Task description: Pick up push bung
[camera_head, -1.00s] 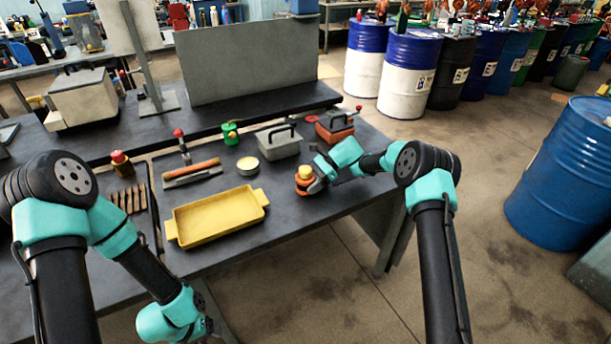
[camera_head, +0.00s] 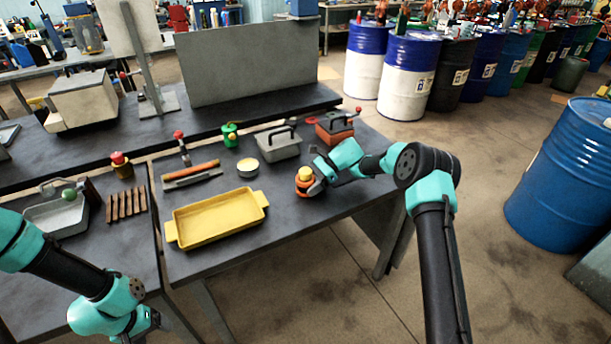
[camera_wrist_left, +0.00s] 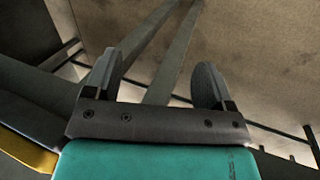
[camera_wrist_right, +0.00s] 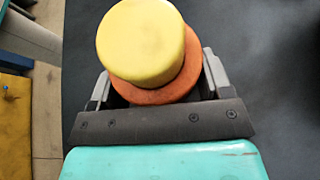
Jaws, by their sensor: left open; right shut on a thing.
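The push bung (camera_head: 304,187), as I take it, is a round orange piece with a yellow top. It is at the right end of the workbench in the head view. In the right wrist view the push bung (camera_wrist_right: 147,45) fills the space between the fingers. My right gripper (camera_head: 315,182) is shut on its orange part. I cannot tell whether it touches the bench. My left gripper (camera_wrist_left: 155,85) is open and empty, with the floor and bench legs behind it. It is low at the front left in the head view, its fingers hard to make out.
A yellow tray (camera_head: 214,239) lies left of the bung. A round tin (camera_head: 248,168), a grey box with a black handle (camera_head: 277,143) and a red-orange box (camera_head: 335,128) stand behind. A grey tray (camera_head: 48,234) is on the left bench. Bare bench lies around the bung.

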